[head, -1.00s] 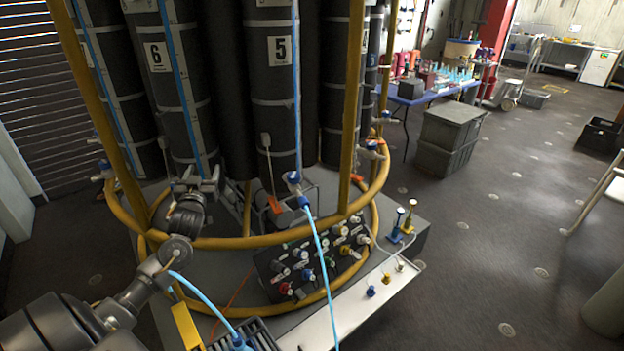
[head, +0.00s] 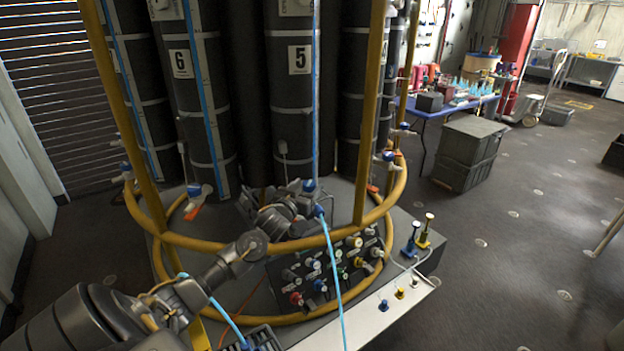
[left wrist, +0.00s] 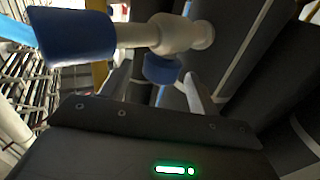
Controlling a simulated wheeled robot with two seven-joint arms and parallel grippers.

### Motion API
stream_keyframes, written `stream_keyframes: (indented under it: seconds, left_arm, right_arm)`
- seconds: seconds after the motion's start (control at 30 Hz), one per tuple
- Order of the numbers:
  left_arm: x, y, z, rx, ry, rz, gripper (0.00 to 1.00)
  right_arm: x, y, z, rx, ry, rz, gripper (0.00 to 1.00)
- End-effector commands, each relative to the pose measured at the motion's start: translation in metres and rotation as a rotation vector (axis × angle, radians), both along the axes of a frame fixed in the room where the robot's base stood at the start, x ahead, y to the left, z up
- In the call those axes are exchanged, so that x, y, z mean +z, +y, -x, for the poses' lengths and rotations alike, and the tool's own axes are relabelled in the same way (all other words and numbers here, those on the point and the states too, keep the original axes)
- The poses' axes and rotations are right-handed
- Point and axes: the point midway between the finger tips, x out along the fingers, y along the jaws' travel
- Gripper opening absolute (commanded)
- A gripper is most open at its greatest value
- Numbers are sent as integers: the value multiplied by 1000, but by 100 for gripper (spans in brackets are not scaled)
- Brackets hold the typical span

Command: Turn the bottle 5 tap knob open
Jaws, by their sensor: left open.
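Bottle 5 (head: 291,95) is a tall dark cylinder with a white "5" label. Its tap, low on its front, has a blue tap knob (head: 309,185) and a light blue hose hanging from it. My left gripper (head: 302,191) is at this tap, its fingers partly hidden. In the left wrist view the blue knob (left wrist: 162,68) shows between the open fingers, below the white tap body (left wrist: 180,36); I cannot tell whether they touch it. A large blue sleeve (left wrist: 70,36) sits at the hose end. My right gripper is out of view.
A yellow ring rail (head: 215,243) and yellow posts (head: 369,120) surround the bottles, close to my left arm. Bottle 6 (head: 183,100) stands to the left. A black valve panel (head: 330,275) with several coloured knobs sits below. Open floor lies to the right.

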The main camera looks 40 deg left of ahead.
Motion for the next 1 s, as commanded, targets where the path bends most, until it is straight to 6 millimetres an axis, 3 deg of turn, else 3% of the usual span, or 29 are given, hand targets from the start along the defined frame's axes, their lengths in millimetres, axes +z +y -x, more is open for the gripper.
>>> stream_keyframes:
  seconds: [0.1, 0.3, 0.67, 1.0]
  left_arm:
    - [3, 5, -20, 1, -1, 1, 61]
    - [1, 9, -38, 0, -1, 0, 61]
    - [0, 9, -41, 0, 0, -1, 61]
    - [0, 10, -41, 0, 0, -1, 17]
  right_arm:
    - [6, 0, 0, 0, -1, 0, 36]
    - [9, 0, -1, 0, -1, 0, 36]
    - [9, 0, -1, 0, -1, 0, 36]
    - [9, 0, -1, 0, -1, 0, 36]
